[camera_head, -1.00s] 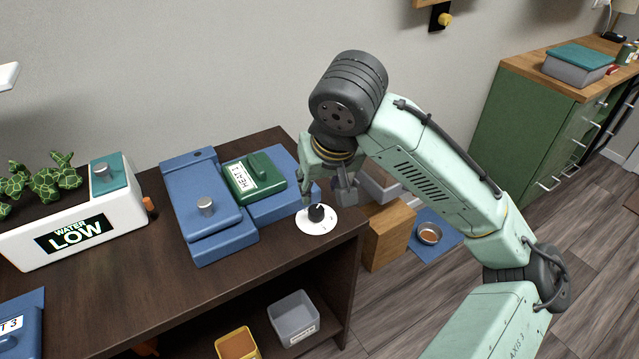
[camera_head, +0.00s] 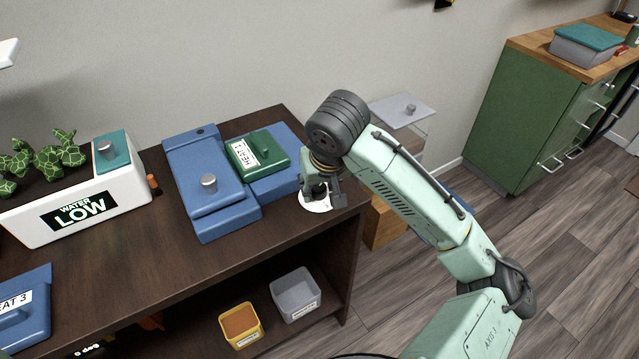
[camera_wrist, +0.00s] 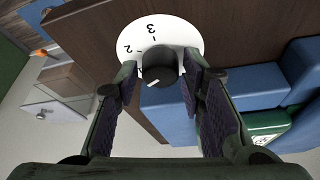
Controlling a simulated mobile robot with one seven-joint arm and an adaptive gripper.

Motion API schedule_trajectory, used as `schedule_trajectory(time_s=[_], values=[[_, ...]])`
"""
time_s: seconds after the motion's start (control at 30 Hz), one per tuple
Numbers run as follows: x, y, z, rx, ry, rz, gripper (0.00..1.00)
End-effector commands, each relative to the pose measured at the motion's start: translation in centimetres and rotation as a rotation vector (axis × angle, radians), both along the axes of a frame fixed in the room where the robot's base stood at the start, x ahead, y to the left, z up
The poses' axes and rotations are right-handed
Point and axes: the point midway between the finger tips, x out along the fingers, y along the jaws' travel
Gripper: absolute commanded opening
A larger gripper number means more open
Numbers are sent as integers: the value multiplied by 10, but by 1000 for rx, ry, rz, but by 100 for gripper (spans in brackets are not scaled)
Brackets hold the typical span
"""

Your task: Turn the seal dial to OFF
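The dial is a white round plate (camera_head: 314,206) with a black knob, on the dark cabinet top near its right end. In the wrist view, the plate (camera_wrist: 188,28) shows the numbers 2 and 3; no OFF mark is visible. The black knob (camera_wrist: 160,66) has a white pointer line towards the picture's bottom left. My gripper (camera_head: 322,186) is at the dial, pointing down. In the wrist view, its open fingers stand on either side of the knob, with small gaps that look clear of it. The head view mostly hides the knob behind the gripper.
The green HEAT 1 block (camera_head: 257,153) and blue boxes (camera_head: 208,180) stand left of the dial. A white WATER LOW planter (camera_head: 80,212) is farther left. Yellow (camera_head: 241,325) and grey (camera_head: 296,293) bins sit on the lower shelf.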

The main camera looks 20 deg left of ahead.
Motion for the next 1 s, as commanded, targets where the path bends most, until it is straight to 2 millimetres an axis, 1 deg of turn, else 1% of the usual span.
schedule_trajectory(time_s=[0.1, 0.63, 0.87, 1.0], values=[[0, 0, 0, 0, 0, 0, 36], [0, 0, 1, 1, -1, 0, 1], [0, 0, 1, 2, 0, 19, 1], [0, 0, 1, 3, 1, 71, 1]])
